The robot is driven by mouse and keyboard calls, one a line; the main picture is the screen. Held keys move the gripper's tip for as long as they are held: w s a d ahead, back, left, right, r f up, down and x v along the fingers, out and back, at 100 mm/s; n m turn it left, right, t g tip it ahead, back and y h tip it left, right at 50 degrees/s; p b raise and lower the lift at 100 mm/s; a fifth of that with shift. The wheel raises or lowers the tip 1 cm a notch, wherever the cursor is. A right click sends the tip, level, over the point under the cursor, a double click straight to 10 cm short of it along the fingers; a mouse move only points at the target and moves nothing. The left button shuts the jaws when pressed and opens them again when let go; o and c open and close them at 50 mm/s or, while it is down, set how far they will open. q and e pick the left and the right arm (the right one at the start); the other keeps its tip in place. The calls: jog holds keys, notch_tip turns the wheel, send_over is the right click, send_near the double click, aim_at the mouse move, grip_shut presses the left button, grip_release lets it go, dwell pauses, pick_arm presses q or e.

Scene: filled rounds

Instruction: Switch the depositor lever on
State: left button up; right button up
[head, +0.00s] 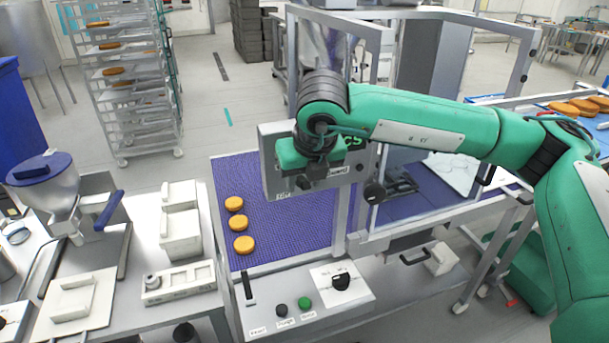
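The depositor (50,195) stands on the left bench, a metal hopper with a blue lid. A blue-tipped handle (109,211) rises beside it, tilted; I cannot tell if this is the lever or its on position. A black upright handle (247,287) also stands on the front control panel, left of its buttons. My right gripper (305,184) hangs in front of a grey panel above the blue conveyor, well to the right of the hopper and behind the front controls. Its fingers are small and partly hidden, so their opening is unclear. My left gripper is out of view.
Several orange rounds (236,204) lie on the blue conveyor (290,225). A black knob (340,283) and green button (304,303) sit on the front panel. A metal-framed guard (345,190) stands by my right arm. A tray rack (125,75) stands behind.

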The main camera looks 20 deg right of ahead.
grip_shut()
jog(key=shift+w+f+b, duration=0.1)
jog(key=shift+w+b, duration=0.05)
jog(key=shift+b, duration=0.5)
jog(key=shift+g+b, duration=0.4)
jog(key=shift+g, duration=0.1)
jog(key=shift+w+r+g, duration=0.15)
jog(key=shift+r+g, duration=0.15)
jog(key=shift+r, duration=0.2)
grip_release()
